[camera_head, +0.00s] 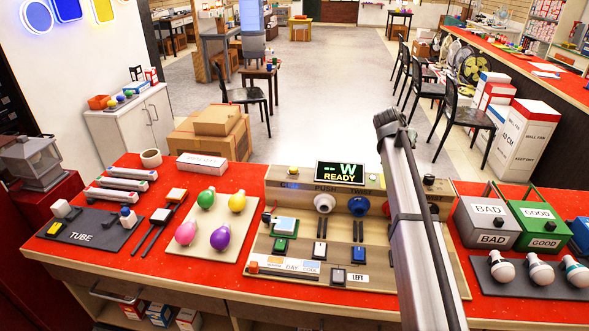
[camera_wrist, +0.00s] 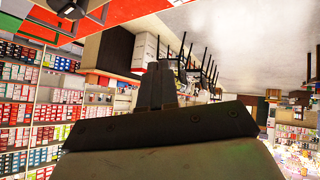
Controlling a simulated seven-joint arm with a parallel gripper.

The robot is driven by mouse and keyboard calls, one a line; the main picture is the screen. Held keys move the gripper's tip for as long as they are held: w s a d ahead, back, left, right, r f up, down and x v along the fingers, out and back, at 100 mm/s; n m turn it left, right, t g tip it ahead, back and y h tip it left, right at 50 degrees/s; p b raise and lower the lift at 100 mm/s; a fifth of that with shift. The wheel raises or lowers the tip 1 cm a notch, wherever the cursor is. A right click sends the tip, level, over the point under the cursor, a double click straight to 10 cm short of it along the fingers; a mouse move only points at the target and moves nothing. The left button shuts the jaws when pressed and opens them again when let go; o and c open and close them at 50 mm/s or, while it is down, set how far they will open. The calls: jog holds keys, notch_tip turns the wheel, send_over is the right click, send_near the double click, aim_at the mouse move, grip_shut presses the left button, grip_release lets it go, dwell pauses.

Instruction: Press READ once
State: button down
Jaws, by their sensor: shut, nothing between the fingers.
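The beige tester panel (camera_head: 300,258) lies on the red counter, with a display (camera_head: 340,172) reading "-- W READY" at its back. A white socket (camera_head: 323,204) and a blue socket (camera_head: 358,206) sit below the display. I cannot make out which control is READ; my arm covers the panel's right part. My gripper (camera_wrist: 159,87) is shut and empty in the wrist view, pointing toward the room and shelves, with no panel visible beyond it. I cannot clearly make out its fingers in the head view.
Coloured bulbs on a tray (camera_head: 188,228) and a TUBE fixture (camera_head: 92,230) stand left of the panel. A grey BAD bin (camera_head: 487,227), a green GOOD bin (camera_head: 541,226) and a bulb rack (camera_head: 500,284) stand right. Open floor lies behind the counter.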

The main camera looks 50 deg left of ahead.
jog(key=s+a+r+n, duration=0.2)
jog(key=s+a+r, duration=0.1)
jog(key=s+a, duration=1.15)
notch_tip(320, 180, up, 4)
jog(key=n+h, duration=0.1)
send_over(291, 169)
jog(key=shift+s+f, duration=0.1)
jog(key=shift+f, duration=0.1)
jog(key=shift+f, duration=0.1)
jog(key=shift+f, duration=4.35)
jog(key=shift+f, duration=0.15)
jog(key=shift+f, duration=0.25)
